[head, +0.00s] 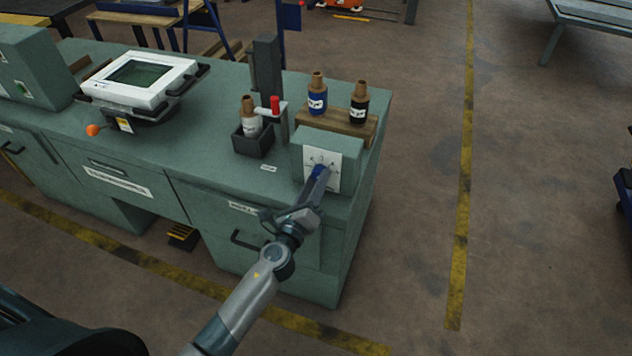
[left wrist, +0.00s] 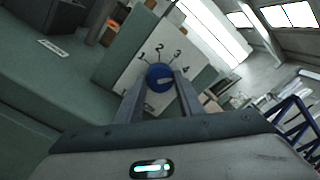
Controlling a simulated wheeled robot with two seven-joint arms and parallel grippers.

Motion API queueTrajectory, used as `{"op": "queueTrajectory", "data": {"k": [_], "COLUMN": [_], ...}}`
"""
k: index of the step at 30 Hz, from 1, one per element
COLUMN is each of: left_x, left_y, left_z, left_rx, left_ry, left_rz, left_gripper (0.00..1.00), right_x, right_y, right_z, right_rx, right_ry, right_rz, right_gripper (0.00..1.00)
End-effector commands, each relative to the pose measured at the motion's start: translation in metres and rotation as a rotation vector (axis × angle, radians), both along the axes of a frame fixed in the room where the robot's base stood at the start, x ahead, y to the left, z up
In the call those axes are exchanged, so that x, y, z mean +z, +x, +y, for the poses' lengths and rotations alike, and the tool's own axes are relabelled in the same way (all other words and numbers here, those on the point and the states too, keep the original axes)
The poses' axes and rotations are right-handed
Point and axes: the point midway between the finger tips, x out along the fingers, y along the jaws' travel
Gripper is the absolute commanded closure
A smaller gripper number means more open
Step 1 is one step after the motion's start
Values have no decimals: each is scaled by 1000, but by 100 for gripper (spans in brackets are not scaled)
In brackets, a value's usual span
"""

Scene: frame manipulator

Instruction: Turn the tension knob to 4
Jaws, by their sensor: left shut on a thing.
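The tension knob is a round blue knob (left wrist: 160,77) on a white dial plate (left wrist: 135,68) marked 1, 2, 3 and 4. In the head view the plate (head: 334,160) is on the front of a green box (head: 347,150) at the right end of the bench. My left gripper (head: 318,176) reaches up to the plate and is shut on the knob; in the left wrist view its two fingers (left wrist: 158,88) are on either side of it. A pale mark on the knob points right, toward the 4 side; I cannot tell if it lines up exactly. My right gripper is not in view.
On the green bench (head: 200,150), a blue bottle (head: 317,97) and a black bottle (head: 359,105) stand on a wooden block behind the box. A white bottle (head: 250,120) stands in a dark holder to the left. A white screen device (head: 140,78) is farther left.

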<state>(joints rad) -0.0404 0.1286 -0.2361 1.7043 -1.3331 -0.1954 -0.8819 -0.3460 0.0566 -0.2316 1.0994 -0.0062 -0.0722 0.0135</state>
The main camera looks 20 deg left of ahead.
Motion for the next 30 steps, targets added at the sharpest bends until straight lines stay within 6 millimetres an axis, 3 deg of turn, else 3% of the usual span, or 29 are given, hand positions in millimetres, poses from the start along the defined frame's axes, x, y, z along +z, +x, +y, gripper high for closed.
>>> {"op": "queueTrajectory", "data": {"k": [6, 7, 9, 22, 30], "left_x": [-2, -2, -2, -1, -3], "left_y": [-1, -1, -1, -3, -30], "left_z": [-1, -1, -1, 0, 1], "left_rx": [-2, -2, -2, -1, -1], "left_ry": [-1, -1, -2, -2, -2], "left_rz": [3, 3, 3, 1, 2], "left_gripper": [88, 63, 47, 47, 47], "right_x": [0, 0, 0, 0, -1], "right_y": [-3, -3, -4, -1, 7], "right_z": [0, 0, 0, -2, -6], "right_rx": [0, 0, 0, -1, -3], "right_ry": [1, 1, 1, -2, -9], "right_rz": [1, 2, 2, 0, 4], "right_gripper": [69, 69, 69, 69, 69]}}
